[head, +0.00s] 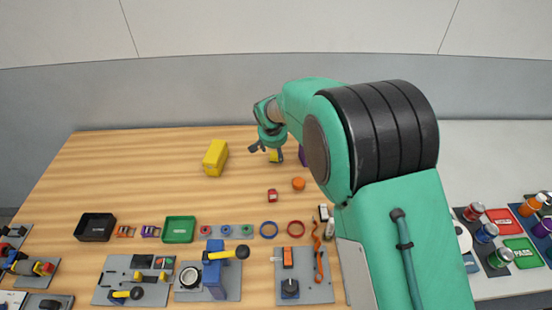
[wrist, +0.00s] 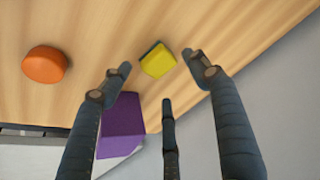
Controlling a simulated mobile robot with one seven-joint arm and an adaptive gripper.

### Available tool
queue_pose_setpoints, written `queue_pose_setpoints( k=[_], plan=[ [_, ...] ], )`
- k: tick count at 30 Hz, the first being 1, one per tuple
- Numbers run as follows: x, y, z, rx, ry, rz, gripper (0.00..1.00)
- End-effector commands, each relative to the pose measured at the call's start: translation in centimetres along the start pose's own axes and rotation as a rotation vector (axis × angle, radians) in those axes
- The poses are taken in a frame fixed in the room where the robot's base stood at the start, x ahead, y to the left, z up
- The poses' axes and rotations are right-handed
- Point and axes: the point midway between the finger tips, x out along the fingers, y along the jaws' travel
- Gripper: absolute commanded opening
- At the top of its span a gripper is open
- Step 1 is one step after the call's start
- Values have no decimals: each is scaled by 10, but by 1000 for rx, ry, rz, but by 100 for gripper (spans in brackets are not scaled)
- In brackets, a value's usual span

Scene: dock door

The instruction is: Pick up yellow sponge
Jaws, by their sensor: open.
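The yellow sponge (wrist: 158,62) shows in the wrist view as a small yellow block with a dark layer along one side. It lies on the wooden table, a little beyond and between my gripper's fingertips. My gripper (wrist: 163,72) is open and empty, with its fingers spread around the sponge's position in the picture. I cannot tell the exact height above it. In the head view the sponge (head: 275,156) is partly visible just below my gripper (head: 264,149). My arm covers the area to its right.
A purple block (wrist: 122,128) stands close by, partly behind a finger. An orange round object (wrist: 44,64) lies near. In the head view, a larger yellow block (head: 216,157) and a red item (head: 272,195) lie nearby. Trays and fixtures line the front; the table's left is clear.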

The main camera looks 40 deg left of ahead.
Motion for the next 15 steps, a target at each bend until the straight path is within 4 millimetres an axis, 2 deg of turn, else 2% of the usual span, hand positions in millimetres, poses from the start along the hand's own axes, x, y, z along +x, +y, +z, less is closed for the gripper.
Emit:
queue_pose_setpoints(
  k=[3,9,15],
  plan=[
    [17,-1,2,0,-1,0,61],
    [36,-1,1,0,-1,1,61],
    [39,-1,0,0,0,0,61]
  ],
)
